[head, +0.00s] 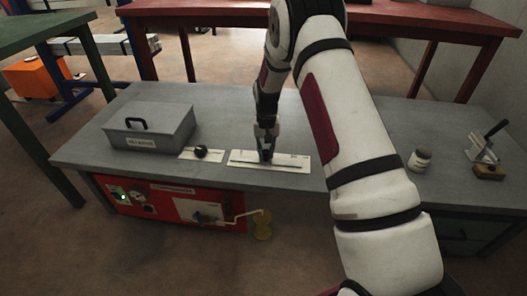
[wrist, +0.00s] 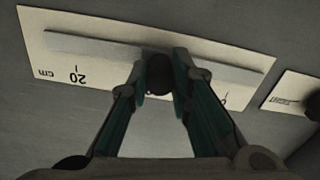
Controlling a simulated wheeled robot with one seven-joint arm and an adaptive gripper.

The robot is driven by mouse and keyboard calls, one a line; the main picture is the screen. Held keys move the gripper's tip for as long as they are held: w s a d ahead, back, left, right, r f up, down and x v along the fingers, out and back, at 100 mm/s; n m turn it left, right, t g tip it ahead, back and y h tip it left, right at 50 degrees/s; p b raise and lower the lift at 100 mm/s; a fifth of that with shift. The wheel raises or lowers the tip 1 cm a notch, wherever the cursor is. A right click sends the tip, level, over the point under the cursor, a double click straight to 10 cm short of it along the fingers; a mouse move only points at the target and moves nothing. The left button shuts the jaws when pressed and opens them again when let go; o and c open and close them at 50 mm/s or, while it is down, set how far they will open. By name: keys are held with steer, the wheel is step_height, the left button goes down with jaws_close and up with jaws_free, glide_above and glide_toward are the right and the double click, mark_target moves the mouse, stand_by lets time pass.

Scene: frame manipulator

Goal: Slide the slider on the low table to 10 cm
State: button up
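The slider is a pale plate (head: 240,162) with a grey bar and a scale, lying on the low grey table (head: 330,180). In the wrist view the plate (wrist: 35,25) shows a 20 cm mark at the left and what looks like a 0 at the right. The dark round slider knob (wrist: 158,72) stands near the middle of the scale; the marking beside it is mostly hidden. My gripper (wrist: 160,76) points down with its fingers closed against both sides of the knob.
A small plate with a black knob (head: 201,152) lies just left of the slider. A grey lidded box (head: 150,127) stands farther left. A jar (head: 420,159) and a lever device (head: 484,150) stand at the right. A red panel (head: 165,206) is on the table's front.

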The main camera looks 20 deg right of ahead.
mark_target(266, 149)
steer(key=o, duration=0.4)
step_height(266, 149, up, 11)
steer(key=shift+f, duration=0.15)
steer(key=shift+r, duration=0.65)
